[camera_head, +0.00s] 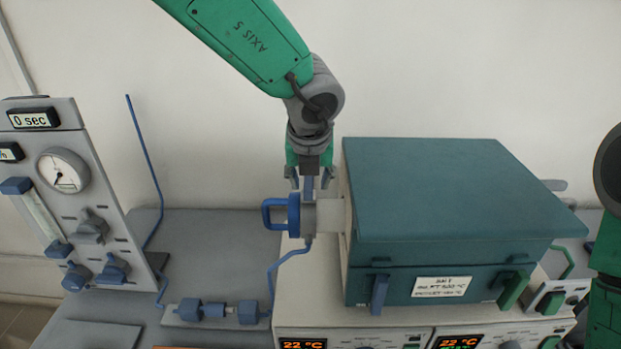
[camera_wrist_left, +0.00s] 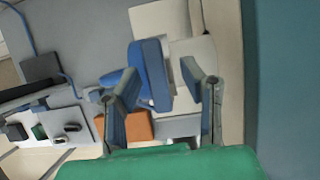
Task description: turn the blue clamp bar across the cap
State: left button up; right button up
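The blue cap (camera_head: 294,214) with a loop handle (camera_head: 268,214) sits at the left end of the pale tube stub (camera_head: 330,212) on the furnace's left side. A blue upright bar (camera_head: 308,187), likely the clamp bar, stands just right of the cap. My left gripper (camera_head: 309,181) points down over it, one finger on each side. In the left wrist view, the gripper (camera_wrist_left: 160,82) has its fingers well apart, and blue parts (camera_wrist_left: 152,72) show between and beyond them. Contact with the bar cannot be told. My right gripper is out of view.
The teal-topped furnace (camera_head: 450,190) stands right of the gripper, its top near the wrist. A gauge panel (camera_head: 70,190) stands at the left. A thin blue gas line (camera_head: 271,285) runs below the cap to blue fittings (camera_head: 212,310) on the bench.

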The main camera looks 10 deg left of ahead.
pick_arm(q)
jog(key=shift+w+a+f, duration=0.1)
jog(key=shift+w, duration=0.05)
grip_shut()
jog(key=shift+n+y, duration=0.4)
jog(key=shift+n, duration=0.7)
jog(key=n+g+y, duration=0.1)
jog(key=n, duration=0.2)
jog(key=shift+n+b, duration=0.3)
jog(key=n+g, duration=0.1)
jog(key=n, duration=0.1)
jog(key=n+y, duration=0.1)
jog(key=n, duration=0.2)
jog(key=shift+g+p, duration=0.3)
jog(key=shift+g, duration=0.1)
jog(key=n+g, duration=0.1)
jog(key=n, duration=0.2)
jog(key=n+g+p, duration=0.1)
jog(key=n, duration=0.3)
jog(key=shift+w+y, duration=0.1)
jog(key=shift+y, duration=0.2)
jog(key=shift+g, duration=0.3)
